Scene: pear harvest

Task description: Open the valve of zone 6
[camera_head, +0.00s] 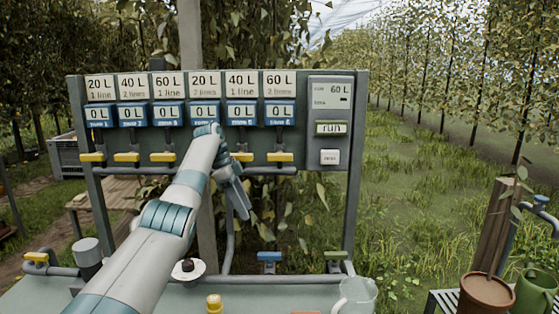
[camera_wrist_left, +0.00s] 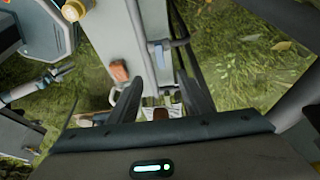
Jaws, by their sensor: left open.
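The grey valve panel (camera_head: 308,165) has several zone columns, each with a litre card and a blue meter reading 0 L. The rightmost column, zone 6, has a card (camera_head: 279,84) reading 60 L, 2 lines, and a blue meter (camera_head: 280,114). Its yellow valve handle (camera_head: 280,157) lies crosswise on the lower rail. My left gripper (camera_head: 241,203) is open and empty, pointing down in front of the panel, left of and below that handle, apart from it. My left forearm hides the fourth valve. What seems to be my right gripper (camera_wrist_left: 66,70) shows small in the left wrist view.
A control box (camera_head: 331,119) with a run button stands right of zone 6. A neighbouring yellow handle (camera_head: 242,157) is close above my gripper. Below are a blue valve (camera_head: 269,256), a green valve (camera_head: 335,255) and a clear jug (camera_head: 357,295) at the bench front.

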